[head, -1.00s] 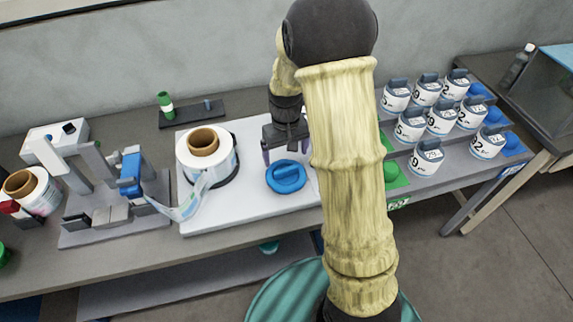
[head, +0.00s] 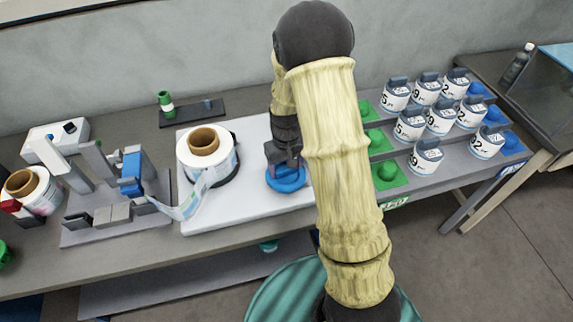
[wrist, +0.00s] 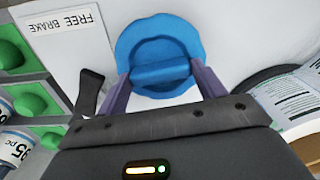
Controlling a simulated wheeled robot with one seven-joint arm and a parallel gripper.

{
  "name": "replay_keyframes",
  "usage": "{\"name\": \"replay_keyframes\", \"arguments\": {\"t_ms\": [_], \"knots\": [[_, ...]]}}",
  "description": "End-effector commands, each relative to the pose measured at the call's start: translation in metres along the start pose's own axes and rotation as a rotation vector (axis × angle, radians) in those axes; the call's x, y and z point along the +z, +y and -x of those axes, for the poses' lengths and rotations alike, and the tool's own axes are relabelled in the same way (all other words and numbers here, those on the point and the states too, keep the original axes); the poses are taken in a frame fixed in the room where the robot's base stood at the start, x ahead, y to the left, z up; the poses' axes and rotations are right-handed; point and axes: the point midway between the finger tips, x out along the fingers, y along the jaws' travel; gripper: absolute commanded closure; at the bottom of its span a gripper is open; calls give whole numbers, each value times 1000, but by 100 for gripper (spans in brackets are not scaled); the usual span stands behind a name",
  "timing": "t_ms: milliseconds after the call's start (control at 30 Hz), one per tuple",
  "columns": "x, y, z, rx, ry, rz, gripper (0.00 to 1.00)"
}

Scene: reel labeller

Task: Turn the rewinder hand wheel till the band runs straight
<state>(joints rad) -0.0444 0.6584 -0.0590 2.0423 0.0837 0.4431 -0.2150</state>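The blue hand wheel (head: 287,180), a round disc with a raised bar across it, sits on the white board (head: 235,215) right of the large white reel (head: 207,165). My gripper (head: 283,165) is low over the wheel, pointing down. In the wrist view my gripper (wrist: 160,75) is open, its two purple fingers near the two ends of the wheel's bar (wrist: 160,72); I cannot tell whether they touch it. The printed band (head: 188,203) runs slanting from the reel to the grey labelling device (head: 115,215).
A "FREE BRAKE" label (wrist: 68,35) lies beside the wheel. Numbered white containers (head: 427,155) stand on stepped shelves at right, with green pads (head: 388,173) on their left. A small reel (head: 35,190) is at far left. A green-and-white roll (head: 165,103) stands behind.

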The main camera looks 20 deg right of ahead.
Motion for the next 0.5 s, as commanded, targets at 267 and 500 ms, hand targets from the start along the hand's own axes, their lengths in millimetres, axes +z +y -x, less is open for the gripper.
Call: {"name": "replay_keyframes", "arguments": {"t_ms": [267,500], "knots": [[0,0,1,0,0,-18,54],[0,0,1,0,0,-103,54]]}}
